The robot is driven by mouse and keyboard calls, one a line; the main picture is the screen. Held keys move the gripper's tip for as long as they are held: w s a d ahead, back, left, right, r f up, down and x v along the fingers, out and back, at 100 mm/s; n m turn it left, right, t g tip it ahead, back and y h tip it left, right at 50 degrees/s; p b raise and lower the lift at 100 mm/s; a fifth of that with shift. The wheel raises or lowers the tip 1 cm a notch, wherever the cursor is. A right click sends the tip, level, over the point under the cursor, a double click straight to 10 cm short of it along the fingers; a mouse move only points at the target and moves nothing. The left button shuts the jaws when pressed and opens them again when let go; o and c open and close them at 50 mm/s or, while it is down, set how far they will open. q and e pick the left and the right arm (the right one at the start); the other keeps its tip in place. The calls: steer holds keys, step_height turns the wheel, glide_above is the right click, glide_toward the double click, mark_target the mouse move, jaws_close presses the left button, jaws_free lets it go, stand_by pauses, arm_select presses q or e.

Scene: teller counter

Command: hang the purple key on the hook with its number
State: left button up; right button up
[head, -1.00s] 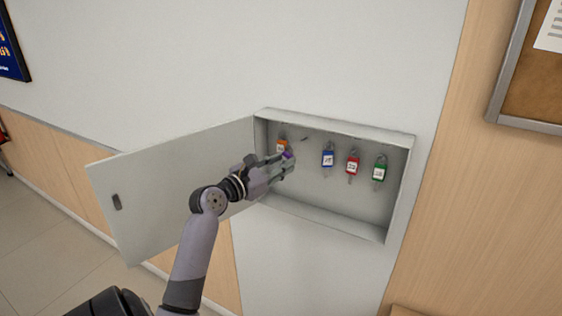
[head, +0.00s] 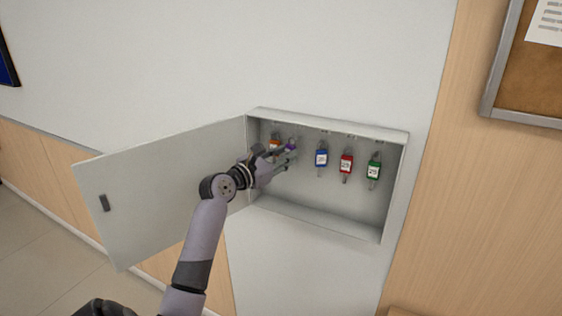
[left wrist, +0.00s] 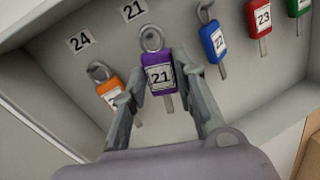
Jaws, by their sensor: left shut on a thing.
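The purple key (left wrist: 159,76) has a tag with the number 21 and a metal ring at its top. It also shows in the head view (head: 290,148), inside the open key cabinet (head: 325,223). My left gripper (head: 287,156) is shut on the purple key, with a finger on each side of the tag in the left wrist view (left wrist: 165,103). The key is roughly upright. A wall label reading 21 (left wrist: 133,10) is just above its ring. I cannot tell whether the ring is around a hook. My right gripper is not in view.
Blue (head: 321,158), red (head: 346,163) and green (head: 374,170) keys hang to the right. The cabinet door (head: 150,195) stands open on the left.

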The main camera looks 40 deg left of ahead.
arm_select(q)
steer(key=shift+w+a+f+b, duration=0.1)
steer(key=shift+w+a+b, duration=0.1)
steer(key=shift+w+b, duration=0.25)
steer(key=shift+w+a+f+b, duration=0.15)
steer(key=shift+w+b, duration=0.2)
steer(key=shift+w, duration=0.2)
steer(key=shift+w+r, duration=0.15)
steer(key=shift+w, duration=0.05)
steer(key=shift+w+a+p, duration=0.15)
steer(key=shift+w+p, duration=0.2)
steer(key=shift+p, duration=0.1)
steer(key=shift+f, duration=0.2)
steer(key=o, duration=1.1)
steer(key=shift+w+f, duration=0.1)
steer(key=shift+c, duration=0.2)
